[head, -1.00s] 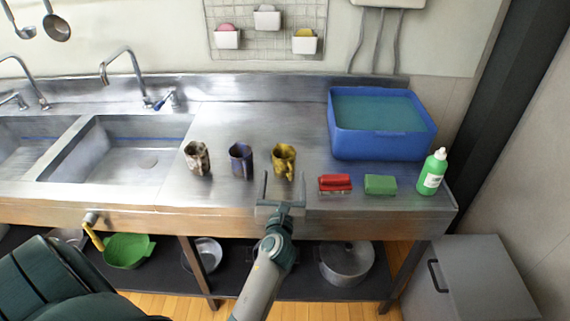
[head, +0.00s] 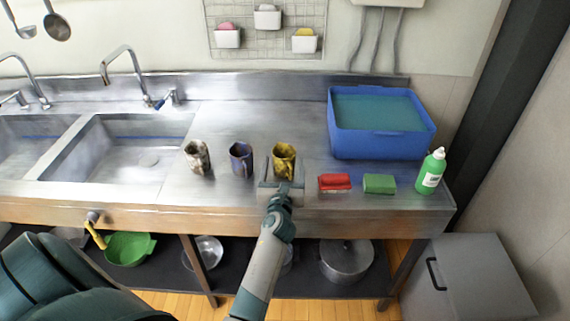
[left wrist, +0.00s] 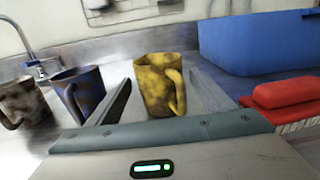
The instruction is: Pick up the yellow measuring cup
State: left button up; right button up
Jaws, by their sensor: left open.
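The yellow measuring cup (head: 284,160) has dark mottling and stands upright on the steel counter. It also shows in the left wrist view (left wrist: 156,84), with its handle toward the right. My left gripper (head: 281,172) is open at the counter's front part, right at the cup. In the left wrist view its two fingers (left wrist: 165,98) reach forward on either side of the cup, with gaps visible beside it. The cup's lower part is partly hidden by the gripper. My right gripper is not in view.
A blue mottled cup (head: 241,159) and a brown-white cup (head: 197,157) stand to the left. A red brush-like item (head: 334,183), a green sponge (head: 379,184) and a green bottle (head: 431,171) are to the right. A blue basin (head: 381,145) stands behind them.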

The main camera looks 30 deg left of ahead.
pick_arm(q)
jog(key=shift+x, duration=1)
jog(key=c, duration=1.1)
